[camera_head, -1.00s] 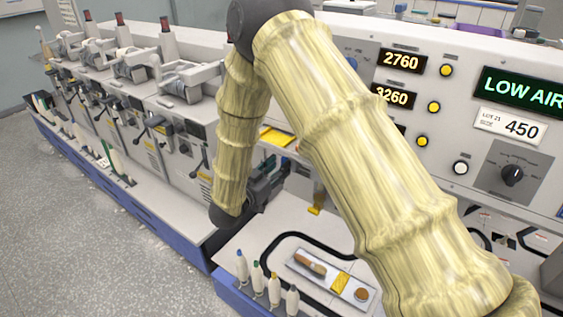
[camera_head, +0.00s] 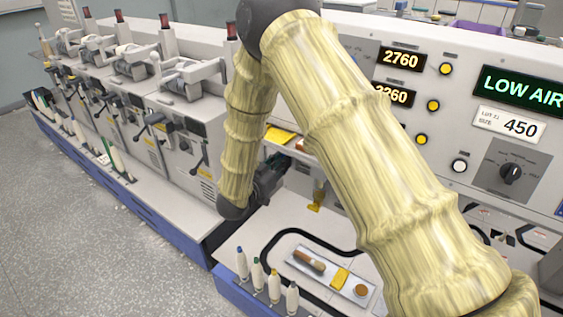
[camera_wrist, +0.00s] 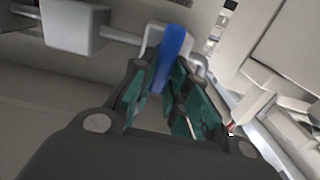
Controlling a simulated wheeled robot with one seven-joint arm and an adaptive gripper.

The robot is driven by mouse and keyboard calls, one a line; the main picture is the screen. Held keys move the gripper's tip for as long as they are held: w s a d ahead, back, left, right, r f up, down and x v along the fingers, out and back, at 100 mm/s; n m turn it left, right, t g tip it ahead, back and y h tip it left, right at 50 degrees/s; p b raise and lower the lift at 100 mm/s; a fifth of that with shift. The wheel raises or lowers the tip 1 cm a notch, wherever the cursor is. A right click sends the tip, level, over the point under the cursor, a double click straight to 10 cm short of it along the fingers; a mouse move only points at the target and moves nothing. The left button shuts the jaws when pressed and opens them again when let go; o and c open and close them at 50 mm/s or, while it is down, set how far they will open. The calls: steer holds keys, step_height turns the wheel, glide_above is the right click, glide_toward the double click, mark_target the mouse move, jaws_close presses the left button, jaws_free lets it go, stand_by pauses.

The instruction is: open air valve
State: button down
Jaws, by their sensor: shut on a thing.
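The air valve shows in the wrist view as a blue lever handle (camera_wrist: 172,50) on a light grey pipe fitting. My gripper (camera_wrist: 168,82) has its teal-padded fingers closed around the lower part of the blue handle, and the handle's upper end sticks out beyond them. In the head view, my gripper (camera_head: 268,180) is a dark shape beside the machine, largely hidden behind my arm, and the valve cannot be made out there. A green "LOW AIR" display (camera_head: 521,87) is lit on the panel at right.
A grey pipe with a block (camera_wrist: 75,25) runs beside the valve. A tray (camera_head: 330,277) with a brush and small items lies on the bench, with several bottles (camera_head: 258,275) at its front edge. The panel has a rotary knob (camera_head: 511,173). The floor at left is clear.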

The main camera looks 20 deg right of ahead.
steer(key=shift+f, duration=0.1)
steer(key=m+b, duration=0.6)
steer(key=s+f+m+b, duration=0.1)
steer(key=m+b, duration=0.5)
steer(key=b, duration=0.1)
steer(key=d+f+m+b, duration=0.1)
steer(key=m+b, duration=0.4)
steer(key=b, duration=0.2)
steer(key=shift+s+m, duration=0.25)
steer(key=shift+m, duration=0.15)
steer(key=shift+r+b, duration=0.1)
steer(key=shift+b, duration=0.25)
steer(key=c, duration=1.4)
jaws_free()
steer(key=v, duration=1.2)
